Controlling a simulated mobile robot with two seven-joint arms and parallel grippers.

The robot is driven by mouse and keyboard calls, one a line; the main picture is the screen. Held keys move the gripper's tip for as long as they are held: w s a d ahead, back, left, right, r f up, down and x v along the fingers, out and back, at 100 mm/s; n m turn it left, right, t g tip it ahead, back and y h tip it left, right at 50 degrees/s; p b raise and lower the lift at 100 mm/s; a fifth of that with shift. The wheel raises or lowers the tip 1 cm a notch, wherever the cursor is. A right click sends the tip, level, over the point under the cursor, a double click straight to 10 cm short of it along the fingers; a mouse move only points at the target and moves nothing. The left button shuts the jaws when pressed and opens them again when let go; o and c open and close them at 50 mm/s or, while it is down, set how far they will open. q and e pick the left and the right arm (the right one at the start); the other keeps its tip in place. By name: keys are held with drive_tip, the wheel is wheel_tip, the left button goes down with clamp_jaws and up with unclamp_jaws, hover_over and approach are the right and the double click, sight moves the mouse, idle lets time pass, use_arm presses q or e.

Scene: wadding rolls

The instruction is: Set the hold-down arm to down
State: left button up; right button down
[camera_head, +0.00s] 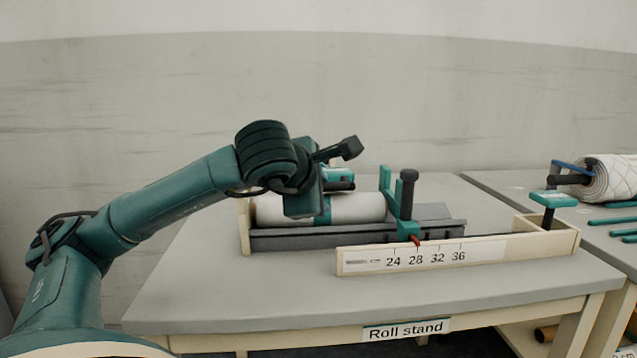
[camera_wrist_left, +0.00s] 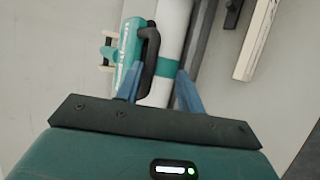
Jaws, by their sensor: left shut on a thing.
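The roll stand (camera_head: 490,250) is a cream and grey frame on a grey table. A white roll (camera_head: 358,207) with a teal band lies in it; it also shows in the left wrist view (camera_wrist_left: 173,27). My left gripper (camera_wrist_left: 160,72) is over the roll, with a blue finger on each side of it, shut on it. In the head view the gripper body (camera_head: 303,197) hides its fingertips and part of the roll. I cannot tell which part is the hold-down arm.
A teal tool with a black handle (camera_wrist_left: 150,55) is close beside my left finger. A teal-topped black post (camera_head: 553,200) stands at the stand's right end. A second table at right holds a quilted roll (camera_head: 610,178). The front tabletop (camera_head: 250,295) is clear.

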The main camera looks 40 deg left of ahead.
use_arm(q)
drive_tip(key=shift+o, duration=1.3)
drive_tip(key=shift+f, duration=0.85)
drive_tip(key=r+p+v, duration=0.1)
drive_tip(key=p+v, duration=0.1)
drive_tip(key=v, duration=1.1)
drive_tip(key=shift+r+p, duration=0.15)
drive_tip(key=shift+p, duration=0.15)
